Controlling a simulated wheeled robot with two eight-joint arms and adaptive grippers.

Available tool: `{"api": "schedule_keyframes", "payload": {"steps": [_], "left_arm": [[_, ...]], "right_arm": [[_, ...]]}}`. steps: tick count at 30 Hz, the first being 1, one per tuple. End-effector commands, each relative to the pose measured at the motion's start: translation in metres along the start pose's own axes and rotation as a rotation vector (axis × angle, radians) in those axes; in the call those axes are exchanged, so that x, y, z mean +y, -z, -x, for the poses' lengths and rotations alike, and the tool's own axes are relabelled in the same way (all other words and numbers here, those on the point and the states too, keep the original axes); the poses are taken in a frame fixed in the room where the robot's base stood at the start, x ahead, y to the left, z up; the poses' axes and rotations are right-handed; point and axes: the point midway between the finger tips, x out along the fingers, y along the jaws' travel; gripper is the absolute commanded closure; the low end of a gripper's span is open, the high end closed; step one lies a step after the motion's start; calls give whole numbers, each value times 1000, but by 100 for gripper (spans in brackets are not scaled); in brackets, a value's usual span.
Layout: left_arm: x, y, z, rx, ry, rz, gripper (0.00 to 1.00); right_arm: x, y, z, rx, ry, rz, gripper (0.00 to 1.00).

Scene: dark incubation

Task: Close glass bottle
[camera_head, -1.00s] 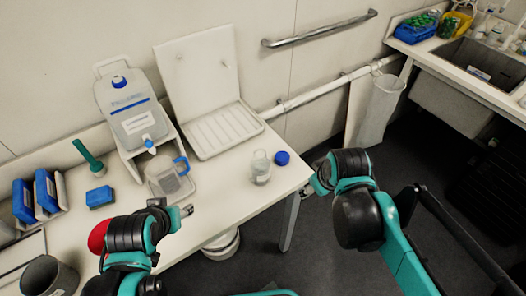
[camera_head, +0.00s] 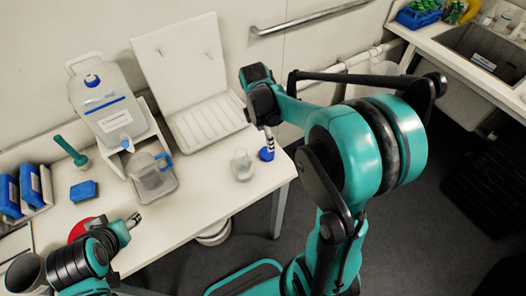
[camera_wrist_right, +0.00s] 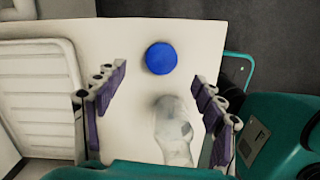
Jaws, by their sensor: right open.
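The glass bottle (camera_head: 242,165) stands upright and open near the right end of the white table. It also shows in the right wrist view (camera_wrist_right: 173,130), low between the fingers. The blue cap (camera_head: 266,154) lies on the table just right of the bottle, and in the right wrist view the cap (camera_wrist_right: 160,58) lies ahead of the fingertips. My right gripper (camera_head: 269,138) is above the cap, pointing down; in its wrist view its fingers (camera_wrist_right: 158,84) are spread and empty. My left gripper (camera_head: 132,221) is over the table's front left, away from the bottle; its jaw state is unclear.
A jug with a blue handle (camera_head: 152,178) stands left of the bottle, before a large blue-capped container (camera_head: 106,110). A white drying rack (camera_head: 205,125) is behind.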

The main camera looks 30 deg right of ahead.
Motion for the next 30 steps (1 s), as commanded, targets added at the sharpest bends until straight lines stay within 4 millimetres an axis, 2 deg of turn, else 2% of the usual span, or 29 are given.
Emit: {"api": "schedule_keyframes", "payload": {"steps": [5,13,22,30], "left_arm": [[0,0,-1,0,0,0,50],[0,-6,-8,0,0,0,50],[0,-6,-8,0,0,0,50],[0,-16,-23,0,0,0,50]], "right_arm": [[0,0,-1,0,-1,-1,30],[0,1,-26,1,-1,-2,30],[-1,1,-29,1,-1,-2,30],[-4,6,-69,1,-2,-3,30]]}}
